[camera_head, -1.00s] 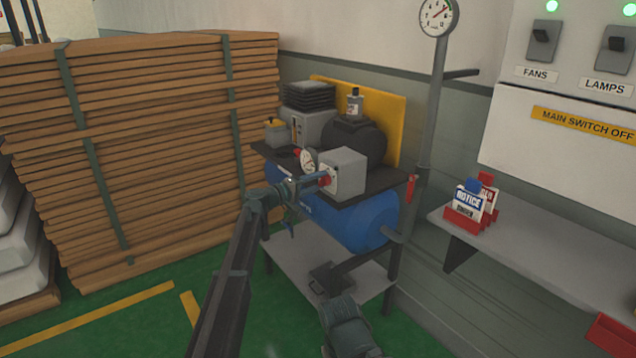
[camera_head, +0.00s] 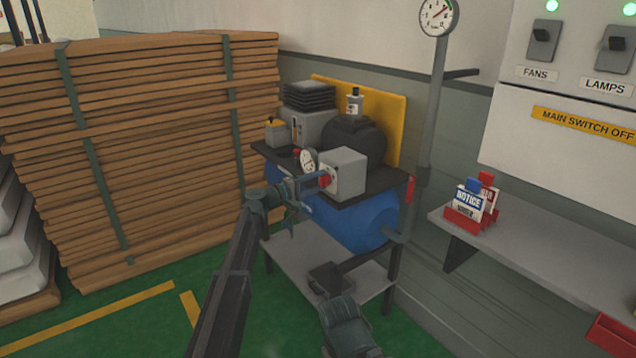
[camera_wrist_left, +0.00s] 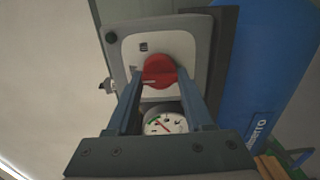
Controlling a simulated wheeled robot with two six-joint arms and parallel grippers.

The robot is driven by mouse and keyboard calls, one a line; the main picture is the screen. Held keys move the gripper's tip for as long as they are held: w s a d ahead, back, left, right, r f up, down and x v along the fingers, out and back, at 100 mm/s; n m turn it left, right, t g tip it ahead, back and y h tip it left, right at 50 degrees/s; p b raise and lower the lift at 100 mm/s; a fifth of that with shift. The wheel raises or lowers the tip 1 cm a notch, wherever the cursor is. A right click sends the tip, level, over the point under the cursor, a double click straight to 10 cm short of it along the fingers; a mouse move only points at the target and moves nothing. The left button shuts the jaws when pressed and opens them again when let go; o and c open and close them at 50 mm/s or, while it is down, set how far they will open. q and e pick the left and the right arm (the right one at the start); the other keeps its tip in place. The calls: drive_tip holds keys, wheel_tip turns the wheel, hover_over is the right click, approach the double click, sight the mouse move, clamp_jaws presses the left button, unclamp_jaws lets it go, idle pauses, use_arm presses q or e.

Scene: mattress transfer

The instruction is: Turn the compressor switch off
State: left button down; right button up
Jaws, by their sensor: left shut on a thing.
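The compressor (camera_head: 350,217) has a blue tank and a grey switch box (camera_head: 346,168) on its black top plate. A red rotary knob (camera_head: 325,180) sits on the box's left face. In the left wrist view the red knob (camera_wrist_left: 159,71) stands on a pale plate between my fingers. My left gripper (camera_head: 318,181) is shut on the knob, and its fingertips also show in the left wrist view (camera_wrist_left: 158,88). The right gripper cannot be made out; a dark arm part shows at the bottom of the head view.
A round gauge (camera_head: 308,161) sits just beside the knob, close to my fingers. A tall stack of brown boards (camera_head: 160,150) stands at left. A grey shelf (camera_head: 540,255) with notice signs (camera_head: 474,203) is at right, below a panel with FANS and LAMPS switches (camera_head: 544,42).

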use_arm(q)
drive_tip(key=shift+c, duration=1.4)
unclamp_jaws()
drive_tip(key=shift+a, duration=0.1)
drive_tip(key=v, duration=1.3)
drive_tip(key=shift+s+a, duration=0.25)
